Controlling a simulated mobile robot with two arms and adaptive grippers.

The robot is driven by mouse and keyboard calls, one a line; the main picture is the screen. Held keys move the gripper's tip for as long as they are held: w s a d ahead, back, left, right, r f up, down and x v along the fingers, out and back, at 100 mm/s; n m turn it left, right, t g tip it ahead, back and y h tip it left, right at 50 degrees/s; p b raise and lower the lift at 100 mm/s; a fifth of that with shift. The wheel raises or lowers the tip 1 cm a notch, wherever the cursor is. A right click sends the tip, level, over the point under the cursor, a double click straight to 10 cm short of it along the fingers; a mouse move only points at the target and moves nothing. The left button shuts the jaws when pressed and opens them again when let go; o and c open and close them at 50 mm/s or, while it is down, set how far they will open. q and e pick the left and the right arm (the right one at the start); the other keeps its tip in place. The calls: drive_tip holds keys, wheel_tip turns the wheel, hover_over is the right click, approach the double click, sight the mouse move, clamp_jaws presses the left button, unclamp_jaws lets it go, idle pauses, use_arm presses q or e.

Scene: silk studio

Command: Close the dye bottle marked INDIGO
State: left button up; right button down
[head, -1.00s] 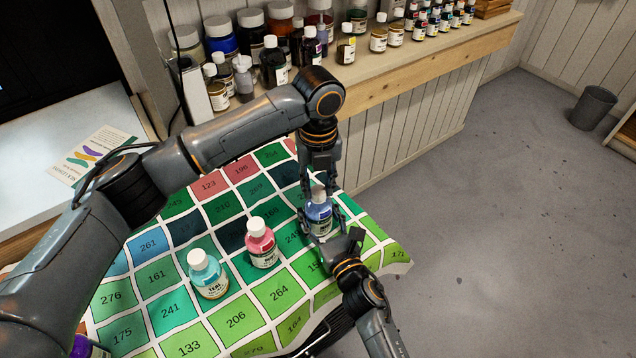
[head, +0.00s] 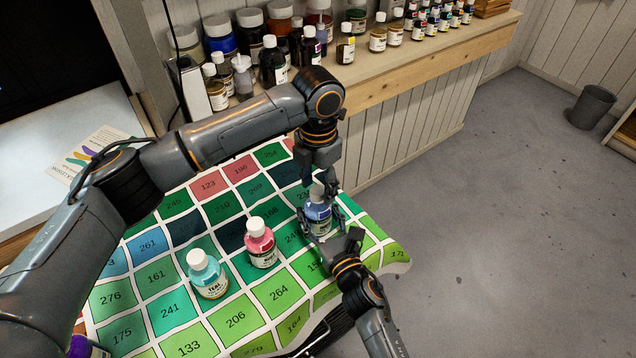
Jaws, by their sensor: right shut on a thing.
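The blue dye bottle (head: 317,219) stands on the numbered color cloth between my two grippers. Its label is too small to read here. My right gripper (head: 322,232) comes from the lower right and is shut on the bottle's body, low down. My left gripper (head: 320,186) points down from above at the bottle's top. A grey cap shows between or just behind its fingers, partly hidden. I cannot tell whether the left fingers grip the cap or whether the cap sits fully on the neck.
A pink bottle (head: 260,246) and a teal bottle (head: 207,275), both white-capped, stand left of the blue one on the cloth (head: 238,326). A purple bottle (head: 86,348) is at the lower left edge. A wooden shelf (head: 420,60) behind holds many jars.

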use_arm(q)
drive_tip(key=shift+r, duration=2.3)
drive_tip(key=shift+c, duration=0.4)
